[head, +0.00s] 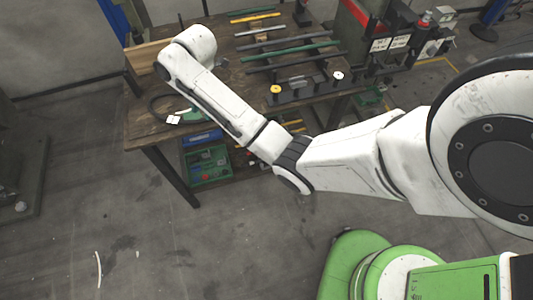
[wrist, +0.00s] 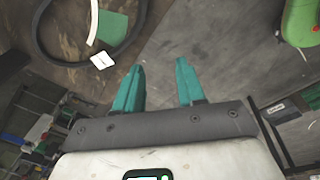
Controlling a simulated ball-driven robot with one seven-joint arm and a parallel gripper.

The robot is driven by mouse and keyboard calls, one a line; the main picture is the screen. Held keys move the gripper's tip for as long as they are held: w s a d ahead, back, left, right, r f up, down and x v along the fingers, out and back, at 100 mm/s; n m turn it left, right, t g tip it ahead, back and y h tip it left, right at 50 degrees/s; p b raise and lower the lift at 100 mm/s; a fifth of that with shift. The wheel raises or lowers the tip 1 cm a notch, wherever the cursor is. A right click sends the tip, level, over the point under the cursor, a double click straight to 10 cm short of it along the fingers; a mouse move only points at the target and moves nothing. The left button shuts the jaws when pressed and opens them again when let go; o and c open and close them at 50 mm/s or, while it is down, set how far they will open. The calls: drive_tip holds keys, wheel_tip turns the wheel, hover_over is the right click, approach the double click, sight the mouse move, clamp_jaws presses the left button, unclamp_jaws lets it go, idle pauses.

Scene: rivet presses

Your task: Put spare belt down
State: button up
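The spare belt is a black loop (wrist: 38,38) lying on the worn brown workbench, at the upper left of the wrist view. A white tag (wrist: 103,60) lies at its near edge. In the head view, part of the belt (head: 154,102) and its tag (head: 173,119) show near the bench's left end. My gripper (wrist: 160,65) has two teal fingers spread apart with nothing between them. It is clear of the belt, which lies to the left of the fingers.
The workbench (head: 140,128) carries several bars and rods (head: 290,50) and a dark block with round knobs (head: 300,90). A green crate (head: 208,168) and a blue box (head: 202,137) are below. A green object (wrist: 298,22) is at the wrist view's upper right. Floor left is mostly clear.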

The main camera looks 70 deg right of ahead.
drive_tip(key=s+a+f+m, duration=0.3)
drive_tip(key=s+a+m, duration=0.2)
drive_tip(key=s+a, duration=0.15)
drive_tip(key=s+a+f+m, duration=0.4)
drive_tip(key=s+a, duration=0.2)
drive_tip(key=a, duration=0.1)
drive_tip(key=s+r+m+h, duration=0.1)
drive_tip(key=s+m, duration=0.7)
drive_tip(key=s, duration=0.6)
drive_tip(key=shift+a+r, duration=0.25)
drive_tip(key=shift+r, duration=0.05)
drive_tip(key=shift+a, duration=0.1)
drive_tip(key=shift+c, duration=0.5)
